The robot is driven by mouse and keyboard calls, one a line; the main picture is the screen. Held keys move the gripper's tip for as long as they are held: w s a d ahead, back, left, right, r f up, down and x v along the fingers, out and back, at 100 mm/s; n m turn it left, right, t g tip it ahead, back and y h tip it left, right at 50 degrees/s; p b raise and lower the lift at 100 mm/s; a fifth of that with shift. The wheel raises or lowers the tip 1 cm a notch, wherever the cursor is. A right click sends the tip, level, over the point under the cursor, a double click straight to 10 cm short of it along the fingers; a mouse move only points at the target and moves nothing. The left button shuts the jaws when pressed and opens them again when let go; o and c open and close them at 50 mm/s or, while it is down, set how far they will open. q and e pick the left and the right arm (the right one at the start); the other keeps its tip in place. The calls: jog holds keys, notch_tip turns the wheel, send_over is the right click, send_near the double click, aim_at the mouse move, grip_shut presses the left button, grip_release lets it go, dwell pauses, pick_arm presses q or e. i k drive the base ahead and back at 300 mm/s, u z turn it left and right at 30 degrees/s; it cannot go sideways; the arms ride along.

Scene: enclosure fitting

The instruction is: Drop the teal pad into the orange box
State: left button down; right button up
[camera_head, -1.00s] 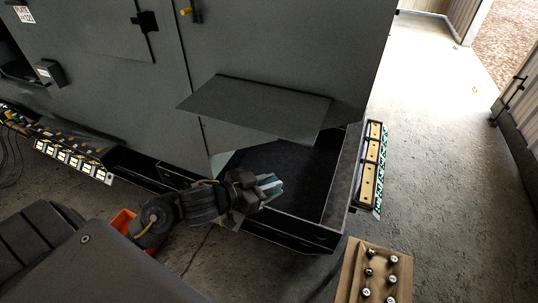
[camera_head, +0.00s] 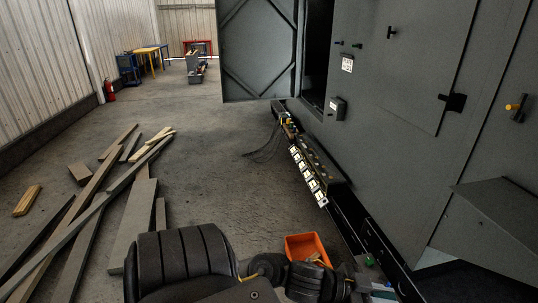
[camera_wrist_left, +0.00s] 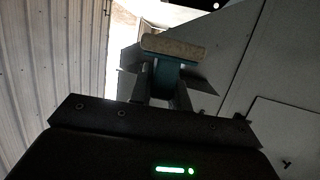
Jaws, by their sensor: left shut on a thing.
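The teal pad (camera_wrist_left: 172,76) is gripped between the fingers of my left gripper (camera_wrist_left: 165,90) in the left wrist view, with a pale speckled face (camera_wrist_left: 174,47) at its far side. In the head view my left gripper (camera_head: 377,287) is at the lower edge, right of the orange box and beside the dark enclosure; the pad is hard to make out there. The orange box (camera_head: 305,245) stands on the floor, its near part hidden behind my left arm. Small tan pieces show at its opening. My right gripper is in neither view.
The grey enclosure (camera_head: 400,110) fills the right, with a strip of small parts (camera_head: 308,177) along its base and an open door (camera_head: 258,50). Timber planks (camera_head: 100,205) lie on the floor at left. The floor between planks and enclosure is mostly clear.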

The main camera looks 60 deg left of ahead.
aim_at(298, 250)
jog(key=z, duration=0.2)
jog(key=k, duration=0.1)
jog(key=u, duration=1.65)
jog(key=i, duration=0.65)
jog(key=u, duration=0.7)
jog(key=i, duration=0.7)
jog(key=z, duration=0.65)
jog(key=i, duration=0.7)
jog(key=z, duration=0.6)
